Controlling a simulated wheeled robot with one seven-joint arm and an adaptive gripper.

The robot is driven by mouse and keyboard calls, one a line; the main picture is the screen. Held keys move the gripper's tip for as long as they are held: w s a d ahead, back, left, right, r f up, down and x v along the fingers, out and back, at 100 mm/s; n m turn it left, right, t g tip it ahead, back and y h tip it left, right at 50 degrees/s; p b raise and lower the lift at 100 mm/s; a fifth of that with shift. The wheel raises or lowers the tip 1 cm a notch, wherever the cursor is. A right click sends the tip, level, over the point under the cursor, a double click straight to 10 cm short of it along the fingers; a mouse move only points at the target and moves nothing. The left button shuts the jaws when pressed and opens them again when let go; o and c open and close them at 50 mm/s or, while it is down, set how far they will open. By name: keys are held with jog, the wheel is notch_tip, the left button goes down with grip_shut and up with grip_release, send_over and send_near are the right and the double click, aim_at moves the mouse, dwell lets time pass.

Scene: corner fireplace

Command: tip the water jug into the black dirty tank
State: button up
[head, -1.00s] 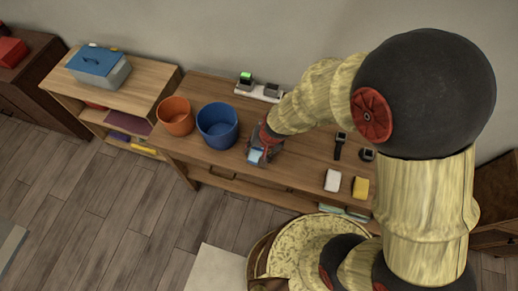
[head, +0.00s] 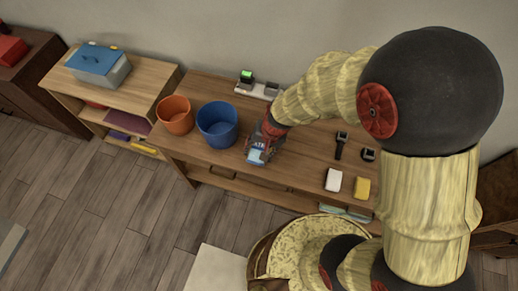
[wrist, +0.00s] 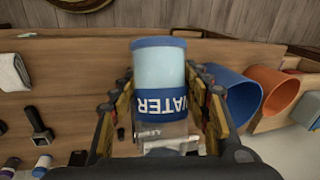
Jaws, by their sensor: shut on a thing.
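The water jug (wrist: 158,70) is a clear, pale-blue container with a blue rim and a blue band reading "WATER". It also shows in the head view (head: 256,156), in front of the wall on the wooden table's side of the room. My gripper (head: 264,143) is shut on the jug, with a finger on either side of it in the wrist view (wrist: 164,88). Whether the jug touches the table is unclear. A blue bucket (head: 217,127) stands just left of the jug, and an orange bucket (head: 175,116) beyond it. I see no black tank.
The wooden table (head: 300,160) also holds a charger with a green light (head: 246,78), a dark watch (head: 340,145), a white block (head: 333,180) and a yellow block (head: 361,188). A shelf with a blue-lidded box (head: 98,65) stands at left. Bare table lies right of the jug.

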dwell(0.3)
jog(key=shift+g, duration=0.4)
jog(key=shift+s, duration=0.1)
jog(key=shift+g+y, duration=0.3)
jog(key=shift+g, duration=0.1)
jog(key=shift+s+a+g, duration=0.1)
jog(key=shift+g, duration=0.2)
dwell(0.3)
jog(key=shift+s+m+g+y+p, duration=0.15)
jog(key=shift+m+g+y+p, duration=0.3)
jog(key=shift+g, duration=0.65)
dwell(0.7)
jog(key=shift+r+g+y+p, duration=0.35)
jog(key=shift+r+g+p, duration=0.15)
jog(key=shift+p, duration=0.15)
dwell(0.3)
